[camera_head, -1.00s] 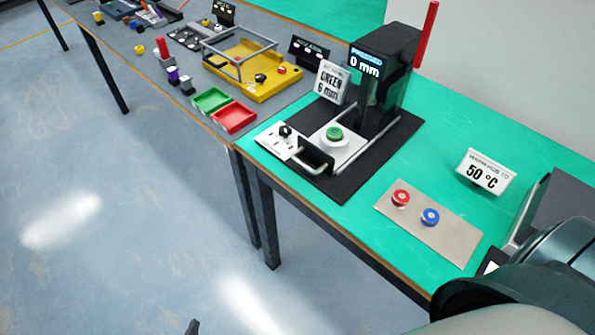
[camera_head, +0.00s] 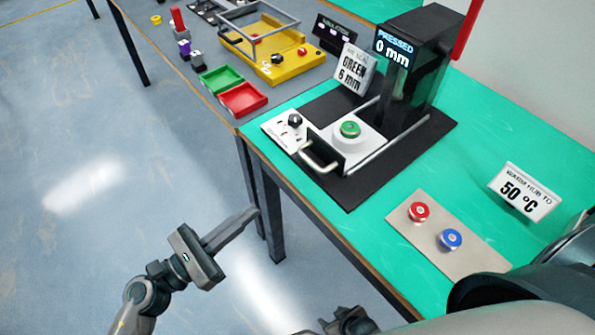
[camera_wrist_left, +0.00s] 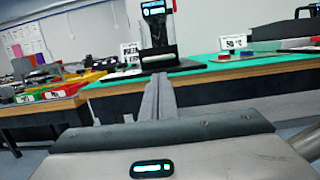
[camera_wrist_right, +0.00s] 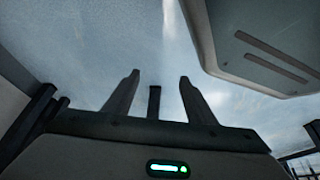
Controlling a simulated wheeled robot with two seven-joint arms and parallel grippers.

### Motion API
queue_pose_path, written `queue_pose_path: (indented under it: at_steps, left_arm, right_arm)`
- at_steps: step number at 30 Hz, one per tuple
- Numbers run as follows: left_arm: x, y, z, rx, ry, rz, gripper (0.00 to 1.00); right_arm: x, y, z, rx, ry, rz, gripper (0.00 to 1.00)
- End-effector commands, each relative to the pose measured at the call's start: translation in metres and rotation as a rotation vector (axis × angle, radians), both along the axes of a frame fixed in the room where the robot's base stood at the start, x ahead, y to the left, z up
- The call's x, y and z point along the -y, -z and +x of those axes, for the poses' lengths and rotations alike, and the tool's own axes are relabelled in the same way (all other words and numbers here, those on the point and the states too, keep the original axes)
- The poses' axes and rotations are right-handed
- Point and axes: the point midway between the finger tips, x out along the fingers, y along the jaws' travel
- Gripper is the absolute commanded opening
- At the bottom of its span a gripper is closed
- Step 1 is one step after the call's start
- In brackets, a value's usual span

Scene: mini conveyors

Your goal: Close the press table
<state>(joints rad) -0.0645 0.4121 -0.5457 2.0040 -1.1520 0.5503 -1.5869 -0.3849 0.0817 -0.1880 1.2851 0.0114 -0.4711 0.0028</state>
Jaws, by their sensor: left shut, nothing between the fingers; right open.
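The press (camera_head: 412,75) stands on the green bench, its display reading "PRESSED 0 mm". Its sliding table (camera_head: 352,140) sits in front of the column on two rails, pulled out toward the bench's front edge. A green-topped round piece (camera_head: 350,129) rests on it. The table's pale handle (camera_head: 318,160) faces the front edge. My left gripper (camera_head: 250,214) is shut and empty, in the air in front of the bench, apart from the handle. In the left wrist view, its shut fingers (camera_wrist_left: 158,97) point toward the press (camera_wrist_left: 155,30). My right gripper (camera_wrist_right: 157,88) is open and empty.
A sign (camera_head: 356,70) reads "GREEN 6 mm". A plate with a red button (camera_head: 419,212) and a blue button (camera_head: 451,238) lies right of the press. Green (camera_head: 221,79) and red (camera_head: 243,98) trays and a yellow fixture (camera_head: 283,68) stand to the left.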

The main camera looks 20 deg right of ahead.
Motion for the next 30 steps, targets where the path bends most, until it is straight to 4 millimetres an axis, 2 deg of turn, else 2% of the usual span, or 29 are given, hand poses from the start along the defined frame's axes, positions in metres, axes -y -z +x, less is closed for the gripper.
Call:
queue_pose_path:
  at_steps: [8,14,20,30]
  left_arm:
    - [0.003,-0.001,0.002,-0.004,-0.002,-0.003,0.0]
    - [0.016,-0.005,0.008,-0.005,-0.003,-0.004,0.0]
    - [0.043,-0.012,0.018,-0.005,-0.002,-0.005,0.0]
    - [0.099,-0.023,0.039,-0.006,-0.002,-0.005,0.0]
  right_arm:
    - [-0.001,-0.002,0.001,0.008,0.0,0.002,0.51]
    - [-0.006,-0.006,0.006,0.042,-0.006,0.012,0.51]
    - [-0.017,-0.016,0.014,0.113,-0.015,0.033,0.51]
    - [-0.035,-0.036,0.024,0.24,-0.031,0.074,0.51]
